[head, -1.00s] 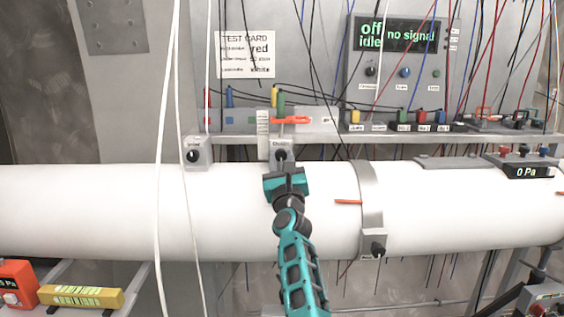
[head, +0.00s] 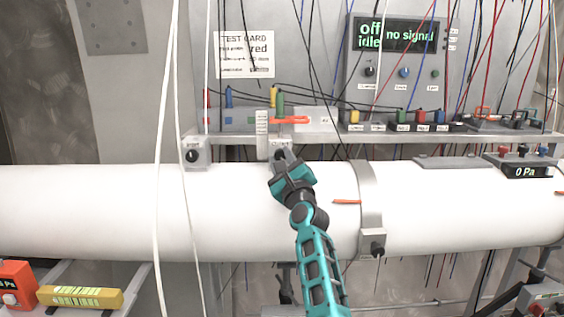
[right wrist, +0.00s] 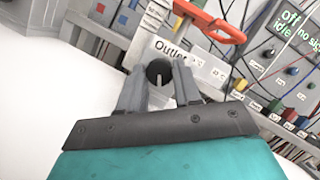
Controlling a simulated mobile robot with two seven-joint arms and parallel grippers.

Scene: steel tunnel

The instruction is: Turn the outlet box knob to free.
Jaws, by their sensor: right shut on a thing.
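The outlet box (head: 271,157) is a small grey box on top of the white pipe, near the middle of the head view. In the right wrist view its label (right wrist: 172,48) reads "Outlet". Its dark round knob (right wrist: 159,72) has a pale pointer line and sits between the fingers. My right gripper (head: 284,163) is at the front of the box. In the right wrist view the right gripper (right wrist: 159,88) is shut on the knob. The gripper is rolled in the head view. My left gripper is not in view.
A similar box with a black knob (head: 192,156) sits left on the pipe (head: 90,205). An orange lever (head: 290,120) stands just above the outlet box. White cables (head: 163,130) hang in front of the pipe at left. A metal clamp (head: 370,200) rings the pipe at right.

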